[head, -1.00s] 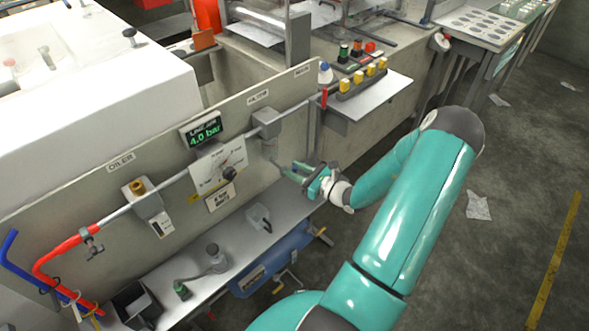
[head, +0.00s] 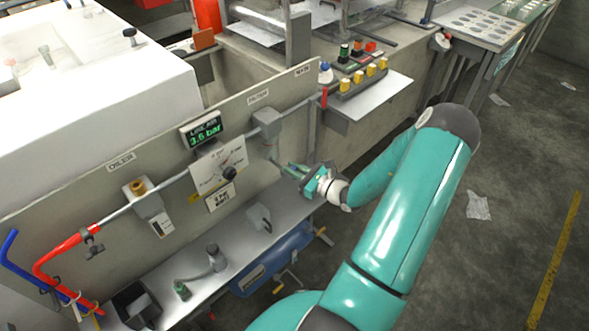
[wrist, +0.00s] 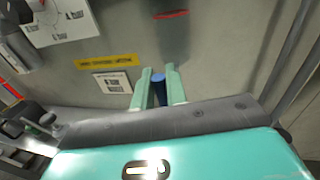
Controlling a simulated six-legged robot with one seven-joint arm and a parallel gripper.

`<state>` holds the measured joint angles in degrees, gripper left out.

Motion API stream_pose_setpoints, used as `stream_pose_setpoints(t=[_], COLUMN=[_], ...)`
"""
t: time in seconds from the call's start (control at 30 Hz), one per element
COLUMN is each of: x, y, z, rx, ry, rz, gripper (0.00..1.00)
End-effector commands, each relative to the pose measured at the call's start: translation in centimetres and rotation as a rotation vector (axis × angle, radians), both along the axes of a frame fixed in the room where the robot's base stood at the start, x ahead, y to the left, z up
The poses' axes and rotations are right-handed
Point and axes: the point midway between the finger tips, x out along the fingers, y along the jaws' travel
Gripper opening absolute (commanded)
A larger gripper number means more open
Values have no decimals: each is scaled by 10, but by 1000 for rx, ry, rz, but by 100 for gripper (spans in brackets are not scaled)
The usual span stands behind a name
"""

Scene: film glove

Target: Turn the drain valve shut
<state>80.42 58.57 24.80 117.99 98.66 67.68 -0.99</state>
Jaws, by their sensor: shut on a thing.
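The grey filter unit (head: 267,123) hangs on the panel under the FILTER label, with a translucent bowl below it. The bowl (wrist: 173,42) shows darkly in the wrist view, with a red mark above it. A small blue knob (wrist: 158,78), which looks like the drain valve, sits below the bowl. My gripper (wrist: 158,73) has its two pale green fingers closed on either side of this knob. In the head view my gripper (head: 280,166) reaches in from the right, just under the bowl; the knob is too small to make out there.
The LINE AIR display (head: 203,131) reads 3.6 bar, beside a dial gauge. A grey shelf (head: 240,245) below carries a few small fittings and a black bin (head: 136,305). A ledge with yellow buttons (head: 360,80) stands behind my arm. Floor at right is mostly clear.

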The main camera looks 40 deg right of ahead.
Motion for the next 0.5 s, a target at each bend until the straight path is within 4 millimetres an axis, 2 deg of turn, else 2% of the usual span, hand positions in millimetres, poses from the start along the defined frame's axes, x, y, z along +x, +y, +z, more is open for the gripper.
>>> stream_pose_setpoints(t=[0.27,0.5], x=[0,0], y=[10,20], z=[-1,-5], rx=[-178,-401], ry=[-5,-11], rz=[3,4], gripper=[0,0])
